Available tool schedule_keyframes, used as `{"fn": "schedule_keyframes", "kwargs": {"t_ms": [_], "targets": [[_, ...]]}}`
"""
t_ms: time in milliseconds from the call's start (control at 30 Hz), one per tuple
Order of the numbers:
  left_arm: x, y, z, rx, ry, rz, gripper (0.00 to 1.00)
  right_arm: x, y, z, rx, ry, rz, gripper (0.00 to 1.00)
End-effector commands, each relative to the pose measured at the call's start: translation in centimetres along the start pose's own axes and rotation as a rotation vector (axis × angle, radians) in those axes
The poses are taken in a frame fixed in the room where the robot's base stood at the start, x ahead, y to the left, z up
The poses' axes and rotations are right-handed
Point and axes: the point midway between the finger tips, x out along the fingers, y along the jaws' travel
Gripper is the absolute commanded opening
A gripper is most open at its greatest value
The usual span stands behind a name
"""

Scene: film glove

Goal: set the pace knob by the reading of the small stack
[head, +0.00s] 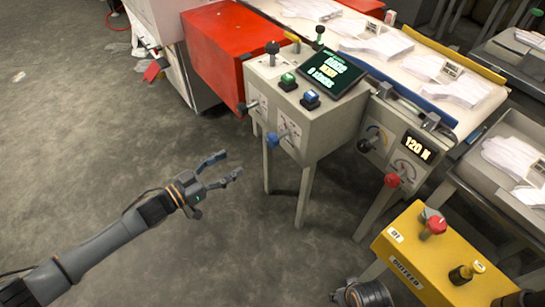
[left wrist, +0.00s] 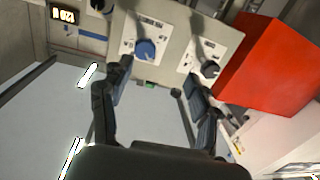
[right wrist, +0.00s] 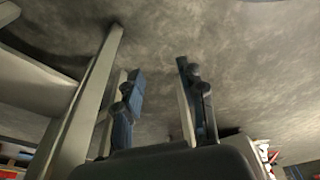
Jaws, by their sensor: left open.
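A grey console (head: 325,125) carries a blue knob (head: 272,139) and a black knob (head: 243,108) on white dial plates. The plates' words are too small to read, so I cannot tell which is the pace knob. Both show in the left wrist view, blue (left wrist: 146,49) and black (left wrist: 210,69). My left gripper (head: 230,164) is open and empty, left of and apart from the blue knob. My right gripper (right wrist: 160,68) is open and empty near grey legs. A tilted screen (head: 332,75) shows green and yellow text I cannot read surely. I cannot tell which white stack is the small one.
A display (head: 416,147) reads 120 N, above a red knob (head: 391,180). White stacks (head: 380,45) lie on a belt behind. A red cabinet (head: 222,50) stands left of the console, a yellow outfeed box (head: 415,262) at front right.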

Motion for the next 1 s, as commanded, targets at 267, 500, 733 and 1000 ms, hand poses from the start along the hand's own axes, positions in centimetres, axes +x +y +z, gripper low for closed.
{"fn": "schedule_keyframes", "kwargs": {"t_ms": [267,500,733,1000], "targets": [[1.5,1.9,-1.5,-0.010,0.037,0.084,0.62,-1.3,0.1,-0.8,0.002,0.012,0.002,0.40],[6.3,2.2,-1.7,-0.007,0.038,0.081,0.62,-3.0,0.2,-1.5,0.004,0.023,0.004,0.40],[10.8,2.5,-1.7,-0.008,0.036,0.080,0.62,-5.4,0.3,-2.2,0.006,0.037,0.006,0.40],[13.6,2.7,-1.8,-0.008,0.034,0.078,0.62,-7.3,0.4,-2.5,0.007,0.045,0.008,0.40]]}}
